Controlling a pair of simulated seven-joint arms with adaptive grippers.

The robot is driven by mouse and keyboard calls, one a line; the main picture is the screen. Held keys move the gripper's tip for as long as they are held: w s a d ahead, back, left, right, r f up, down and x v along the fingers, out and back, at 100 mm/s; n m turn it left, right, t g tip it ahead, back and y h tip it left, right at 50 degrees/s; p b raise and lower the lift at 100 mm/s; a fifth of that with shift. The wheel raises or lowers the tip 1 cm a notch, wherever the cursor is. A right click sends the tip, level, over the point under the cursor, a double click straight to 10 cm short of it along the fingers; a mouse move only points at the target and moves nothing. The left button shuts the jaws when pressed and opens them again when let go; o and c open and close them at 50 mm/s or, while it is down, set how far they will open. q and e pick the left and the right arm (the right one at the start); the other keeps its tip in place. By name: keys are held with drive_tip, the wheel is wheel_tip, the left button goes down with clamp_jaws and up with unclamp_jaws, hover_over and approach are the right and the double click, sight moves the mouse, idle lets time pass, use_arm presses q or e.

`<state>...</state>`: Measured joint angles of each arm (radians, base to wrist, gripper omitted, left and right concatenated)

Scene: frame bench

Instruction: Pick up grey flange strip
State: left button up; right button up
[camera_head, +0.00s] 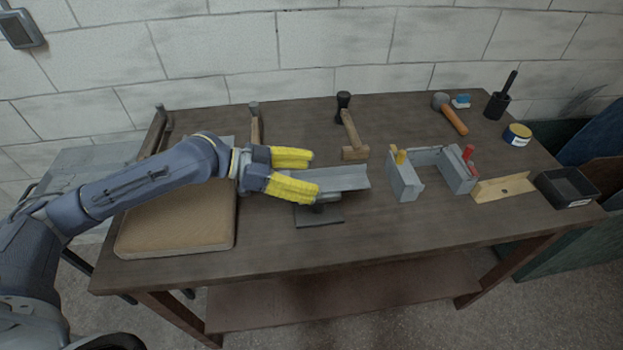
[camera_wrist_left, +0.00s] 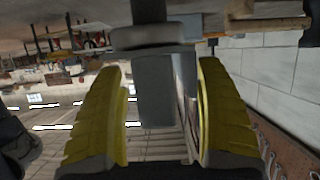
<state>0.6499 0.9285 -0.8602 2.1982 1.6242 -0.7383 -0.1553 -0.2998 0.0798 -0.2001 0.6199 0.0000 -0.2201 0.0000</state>
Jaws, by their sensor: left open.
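The grey flange strip (camera_head: 345,178) is a long, bent metal piece resting on a small dark stand (camera_head: 318,216) near the middle of the bench. My left gripper (camera_head: 313,174) has yellow fingers and is open at the strip's left part, which the fingers and wrist partly hide. In the left wrist view, a grey piece (camera_wrist_left: 160,92) that looks like the strip shows between the two spread fingers. Whether either finger touches it I cannot tell. My right gripper is not in view.
A tan padded board (camera_head: 180,222) lies left under my arm. A grey frame with clamps (camera_head: 405,180), a wooden strip (camera_head: 503,188) and a black tray (camera_head: 568,186) stand right. The bench front (camera_head: 400,235) is clear.

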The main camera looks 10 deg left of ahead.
use_arm(q)
drive_tip(key=shift+x, duration=0.95)
drive_tip(key=shift+c, duration=0.5)
clamp_jaws()
